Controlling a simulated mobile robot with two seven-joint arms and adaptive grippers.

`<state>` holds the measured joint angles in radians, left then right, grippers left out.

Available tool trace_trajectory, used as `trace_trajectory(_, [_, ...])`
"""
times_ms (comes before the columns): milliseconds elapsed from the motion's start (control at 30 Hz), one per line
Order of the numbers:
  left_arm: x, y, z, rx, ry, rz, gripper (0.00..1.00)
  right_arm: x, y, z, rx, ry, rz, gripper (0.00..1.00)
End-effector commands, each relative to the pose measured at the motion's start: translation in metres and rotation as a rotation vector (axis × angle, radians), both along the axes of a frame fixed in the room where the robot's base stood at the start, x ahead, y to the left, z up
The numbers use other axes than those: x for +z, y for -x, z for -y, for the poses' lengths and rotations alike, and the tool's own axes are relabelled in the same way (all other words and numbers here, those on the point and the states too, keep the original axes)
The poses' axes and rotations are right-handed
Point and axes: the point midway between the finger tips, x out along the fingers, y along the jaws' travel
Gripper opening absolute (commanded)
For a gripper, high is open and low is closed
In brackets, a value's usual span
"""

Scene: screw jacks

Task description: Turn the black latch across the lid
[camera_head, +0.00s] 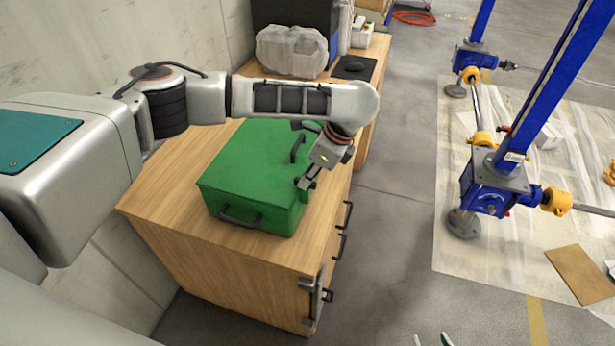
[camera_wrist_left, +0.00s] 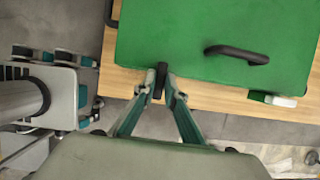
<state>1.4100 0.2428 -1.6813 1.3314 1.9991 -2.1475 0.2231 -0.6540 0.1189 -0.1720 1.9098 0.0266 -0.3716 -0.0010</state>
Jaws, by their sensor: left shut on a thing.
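The green box (camera_head: 245,175) with a green lid stands on the wooden cabinet. The lid also fills the top of the left wrist view (camera_wrist_left: 170,45). My left gripper (camera_head: 308,182) reaches down at the box's right edge. In the left wrist view its fingertips (camera_wrist_left: 160,84) are closed on the small black latch (camera_wrist_left: 158,78) at the lid's edge. The fingers partly hide the latch. Two pale and green tips at the bottom edge of the head view look like my right gripper (camera_head: 431,341), spread apart and empty, far from the box.
A black handle (camera_wrist_left: 237,53) rises from the lid near the latch. The wooden cabinet (camera_head: 165,205) has bare top around the box. A plastic-wrapped item (camera_head: 290,50) stands behind. Blue screw jacks (camera_head: 490,185) stand on a sheet at right; bare floor lies between.

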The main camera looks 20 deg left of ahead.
Motion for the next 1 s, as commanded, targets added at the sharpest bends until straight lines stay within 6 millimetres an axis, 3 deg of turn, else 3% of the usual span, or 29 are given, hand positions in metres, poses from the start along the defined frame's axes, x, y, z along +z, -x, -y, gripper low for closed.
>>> trace_trajectory(567, [0.0014, -0.0013, -0.0002, 0.028, -0.001, 0.003, 0.00, -0.0002, 0.0004, 0.0008, 0.001, 0.002, -0.001, 0.40])
trace_trajectory(600, [0.0014, -0.0013, -0.0002, 0.028, 0.000, 0.003, 0.21, -0.0002, 0.0004, 0.0008, 0.001, 0.002, -0.001, 0.40])
trace_trajectory(633, [0.0013, -0.0012, -0.0002, 0.028, 0.000, 0.003, 0.28, -0.0003, 0.0004, 0.0009, 0.001, 0.002, -0.001, 0.40])
trace_trajectory(1000, [0.0019, -0.0006, 0.0006, 0.028, 0.000, 0.001, 0.28, -0.0021, 0.0028, 0.0006, 0.000, 0.001, -0.006, 0.40])
